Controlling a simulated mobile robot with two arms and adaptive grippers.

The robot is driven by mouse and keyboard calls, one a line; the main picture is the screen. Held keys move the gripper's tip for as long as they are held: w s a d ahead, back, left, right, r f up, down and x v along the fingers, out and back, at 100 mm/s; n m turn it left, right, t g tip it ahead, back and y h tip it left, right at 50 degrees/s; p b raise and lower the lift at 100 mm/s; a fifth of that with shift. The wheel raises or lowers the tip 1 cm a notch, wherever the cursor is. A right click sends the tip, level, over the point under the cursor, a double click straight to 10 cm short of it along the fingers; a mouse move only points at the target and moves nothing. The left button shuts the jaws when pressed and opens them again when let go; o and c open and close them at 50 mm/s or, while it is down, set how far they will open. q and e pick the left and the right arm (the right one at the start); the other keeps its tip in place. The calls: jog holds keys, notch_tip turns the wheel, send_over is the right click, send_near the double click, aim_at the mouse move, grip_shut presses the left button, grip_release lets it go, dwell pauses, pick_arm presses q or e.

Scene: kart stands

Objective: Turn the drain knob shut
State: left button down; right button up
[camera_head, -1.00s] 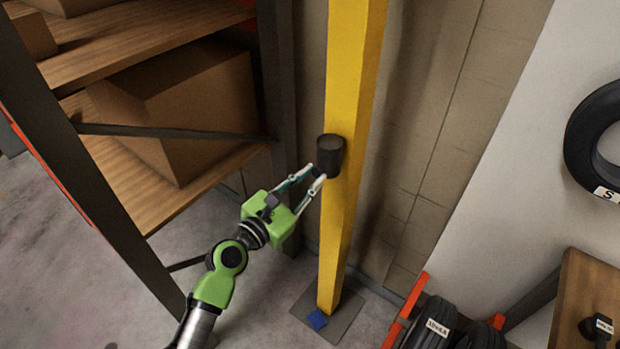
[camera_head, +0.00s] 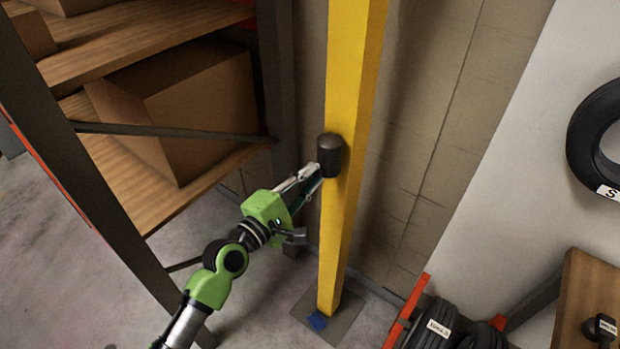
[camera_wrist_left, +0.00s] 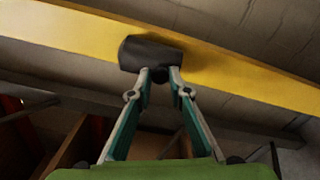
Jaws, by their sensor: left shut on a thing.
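The drain knob is a dark grey, rounded block (camera_head: 330,152) on the side of a yellow upright post (camera_head: 346,225). My left gripper (camera_head: 318,172), on a green wrist, comes in from the lower left and is shut on the knob. In the left wrist view the knob (camera_wrist_left: 150,53) sits at the ends of the two fingers (camera_wrist_left: 160,75), against the yellow post (camera_wrist_left: 60,38). The fingertips are partly hidden by the knob. My right gripper is not in view.
A shelf rack with cardboard boxes (camera_head: 185,115) stands close on the left. A beige wall is behind the post. Black tyres (camera_head: 430,325) lie at the lower right, and a wooden board (camera_head: 575,300) is beyond them. Floor shows around the post's base plate (camera_head: 345,318).

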pick_arm(q)
jog(key=m, duration=0.5)
jog(key=shift+m, duration=0.3)
jog(key=m, duration=0.5)
jog(key=m+p, duration=0.1)
jog(key=m, duration=0.4)
jog(key=shift+m, duration=0.4)
jog(key=m, duration=0.5)
jog(key=shift+f, duration=0.1)
jog(key=shift+m, duration=0.4)
jog(key=c, duration=1.9)
grip_release()
jog(key=shift+s, duration=0.1)
